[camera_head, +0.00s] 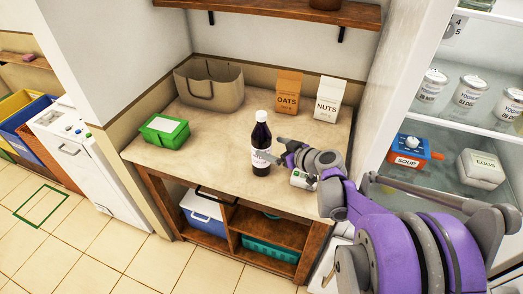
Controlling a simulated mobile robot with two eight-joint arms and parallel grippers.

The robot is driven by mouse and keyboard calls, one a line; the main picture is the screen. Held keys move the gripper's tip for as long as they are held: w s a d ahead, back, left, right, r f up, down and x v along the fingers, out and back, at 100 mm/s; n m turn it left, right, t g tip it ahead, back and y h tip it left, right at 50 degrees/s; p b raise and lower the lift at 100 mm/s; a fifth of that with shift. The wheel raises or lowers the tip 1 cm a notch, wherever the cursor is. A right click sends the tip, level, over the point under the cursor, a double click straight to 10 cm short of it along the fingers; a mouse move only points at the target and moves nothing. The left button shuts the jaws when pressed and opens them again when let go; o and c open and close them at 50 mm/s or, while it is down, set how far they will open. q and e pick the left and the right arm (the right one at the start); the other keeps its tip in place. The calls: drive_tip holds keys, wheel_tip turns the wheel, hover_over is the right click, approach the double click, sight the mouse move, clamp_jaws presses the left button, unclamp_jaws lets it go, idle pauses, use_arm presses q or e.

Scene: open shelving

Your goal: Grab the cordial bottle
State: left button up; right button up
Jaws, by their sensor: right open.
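The dark bottle with a white cap and a white label (261,143), which looks like the cordial bottle, stands upright on the counter near its front edge. My right gripper (275,155) is just to the right of the bottle, with its fingers pointing at it. The gripper is open, and the bottle is not visibly held. Whether a finger touches the bottle I cannot tell. My left gripper is not in the view.
A can (302,180) lies or stands partly behind my right arm. A green box (164,131), a tan bag (209,86), an OATS carton (288,91) and a NUTS carton (328,99) stand on the counter (205,150). An open fridge with jars is at right.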

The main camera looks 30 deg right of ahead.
drive_tip(key=x, duration=0.6)
drive_tip(key=shift+s+a+f, duration=0.15)
drive_tip(key=shift+s+f, duration=0.05)
drive_tip(key=shift+f, duration=0.05)
drive_tip(key=shift+s, duration=0.1)
drive_tip(key=shift+c, duration=0.2)
drive_tip(key=shift+r, duration=0.1)
clamp_jaws()
